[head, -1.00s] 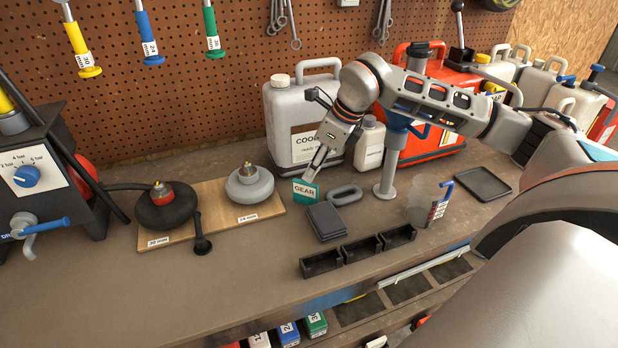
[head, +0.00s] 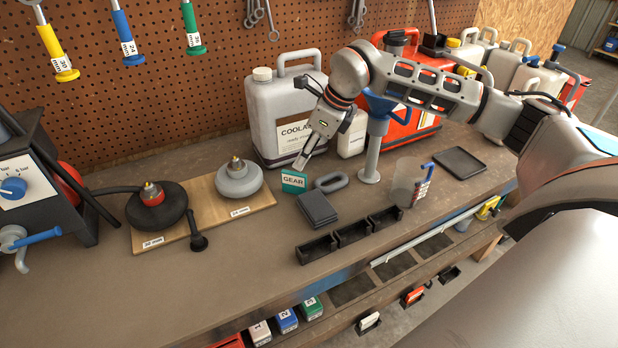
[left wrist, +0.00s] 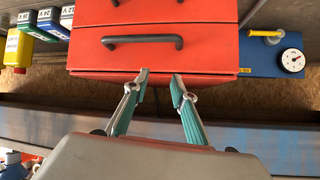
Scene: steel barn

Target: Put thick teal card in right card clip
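The teal card (head: 293,181), marked GEAR, is upright in the head view, behind the dark grey block. My right gripper (head: 300,166) comes down onto its top edge and appears shut on it. The fingertips are small here. Three small dark clips are along the lower front edge: the left clip (head: 368,327) bears a white card, the middle one (head: 412,299) a red card, and the right clip (head: 450,275) looks empty. My left gripper (left wrist: 159,82) is open and empty in the left wrist view, before a red drawer cabinet (left wrist: 155,45).
A dark grey block (head: 318,209), a grey ring (head: 331,183) and a three-part black tray (head: 351,238) are near the card. A clear jug (head: 405,185), a blue funnel on a stand (head: 380,108) and a coolant can (head: 286,115) are close. The bench's front left is clear.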

